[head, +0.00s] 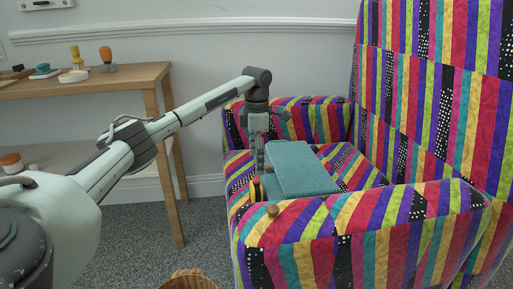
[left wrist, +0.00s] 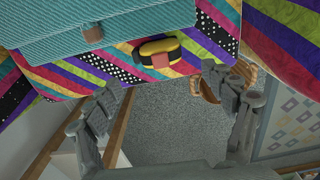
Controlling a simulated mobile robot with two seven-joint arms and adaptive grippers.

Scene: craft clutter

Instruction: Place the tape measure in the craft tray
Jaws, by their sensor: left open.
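The tape measure (head: 256,189), a small yellow and black piece, lies on the striped seat beside a teal ribbed box. In the left wrist view the tape measure (left wrist: 157,45) shows a reddish-brown patch and lies near the seat edge. My left gripper (head: 258,166) points down over the seat, close to the tape measure. In the left wrist view my left gripper (left wrist: 163,88) has its fingers wide apart with nothing between them. I cannot pick out a craft tray for certain. My right gripper is not in view.
The teal box (head: 298,168) takes up much of the seat of the striped armchair (head: 370,240). A wicker basket (head: 188,281) stands on the grey carpet. A wooden table (head: 125,76) at the left holds several small items. The chair's arms and back rise around the seat.

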